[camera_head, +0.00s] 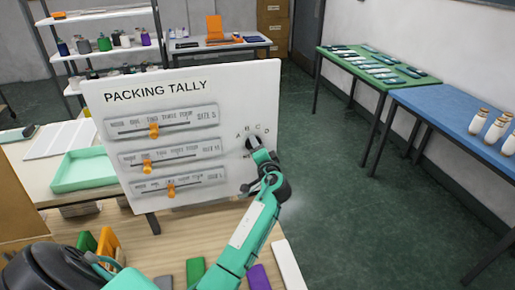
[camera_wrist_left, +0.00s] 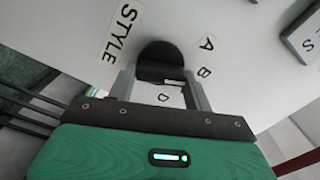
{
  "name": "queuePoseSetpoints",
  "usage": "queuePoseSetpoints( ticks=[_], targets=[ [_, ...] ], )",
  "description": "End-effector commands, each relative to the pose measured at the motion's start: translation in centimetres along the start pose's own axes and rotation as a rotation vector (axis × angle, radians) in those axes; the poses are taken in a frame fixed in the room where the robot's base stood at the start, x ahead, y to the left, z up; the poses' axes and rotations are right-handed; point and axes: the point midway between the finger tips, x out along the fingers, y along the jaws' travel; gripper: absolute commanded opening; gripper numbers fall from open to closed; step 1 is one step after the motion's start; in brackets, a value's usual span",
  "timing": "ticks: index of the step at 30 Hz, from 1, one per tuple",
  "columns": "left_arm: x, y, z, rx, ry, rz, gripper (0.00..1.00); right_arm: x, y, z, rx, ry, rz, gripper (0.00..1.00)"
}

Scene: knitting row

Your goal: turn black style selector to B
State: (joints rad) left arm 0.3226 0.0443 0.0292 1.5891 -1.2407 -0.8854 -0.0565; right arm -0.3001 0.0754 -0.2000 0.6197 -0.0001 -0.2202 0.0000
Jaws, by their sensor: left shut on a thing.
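The black style selector (camera_head: 252,142) is a round knob at the right side of the white PACKING TALLY board (camera_head: 225,85), below the letters A B C D. In the left wrist view the knob (camera_wrist_left: 160,58) sits between the two grey fingers of my left gripper (camera_wrist_left: 161,88), which is shut on it. The labels A, B and D show around it, with STYLE on the left. A small white patch shows at the knob's lower edge. I cannot tell which letter the knob points to. My right gripper is not in view.
Several grey sliders with orange tabs (camera_head: 154,131) are on the board left of the selector. A mint tray (camera_head: 84,170) is on the table at left. Coloured blocks (camera_head: 195,270) lie in front of the board. Floor at right is open.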

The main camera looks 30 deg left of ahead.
Motion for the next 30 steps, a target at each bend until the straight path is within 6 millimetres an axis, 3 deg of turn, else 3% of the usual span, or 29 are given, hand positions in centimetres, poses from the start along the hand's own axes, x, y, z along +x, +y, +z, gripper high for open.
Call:
queuePoseSetpoints(
  ticks=[20,21,24,30],
  targets=[
    [-0.01,0.16,0.08,0.079,-0.001,0.001,0.28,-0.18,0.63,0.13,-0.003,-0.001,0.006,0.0],
    [-0.01,0.16,0.08,0.079,-0.001,0.001,0.55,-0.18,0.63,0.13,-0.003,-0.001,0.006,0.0],
    [-0.01,0.14,0.07,0.079,-0.001,0.001,0.73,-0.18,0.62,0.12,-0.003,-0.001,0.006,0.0],
    [-0.01,0.09,0.03,0.078,0.0,0.001,0.73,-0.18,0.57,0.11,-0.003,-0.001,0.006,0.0]
  ],
)
